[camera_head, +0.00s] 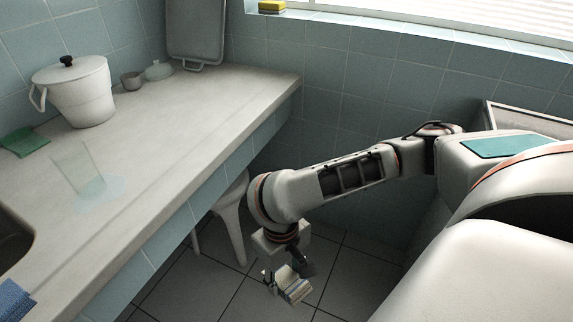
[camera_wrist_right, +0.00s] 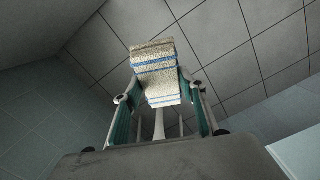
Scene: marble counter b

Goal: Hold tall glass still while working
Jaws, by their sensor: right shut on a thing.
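The tall clear glass (camera_head: 76,165) stands on the marble counter at the left of the head view, and no gripper is near it. A pale bluish, wet-looking patch (camera_head: 105,193) spreads around its base. My right gripper (camera_head: 281,281) is low over the floor, to the right of the counter and well away from the glass. It is shut on a folded pale cloth with blue stripes (camera_head: 295,288). In the right wrist view the cloth (camera_wrist_right: 160,72) sits between the two fingers. My left gripper is not in view.
On the counter (camera_head: 190,115) are a white lidded pot (camera_head: 82,95), a small grey cup (camera_head: 131,81), a glass lid-like dish (camera_head: 159,70), a green cloth (camera_head: 24,142) and a blue cloth (camera_head: 14,299) by the sink. A white stool (camera_head: 231,225) stands under the counter edge.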

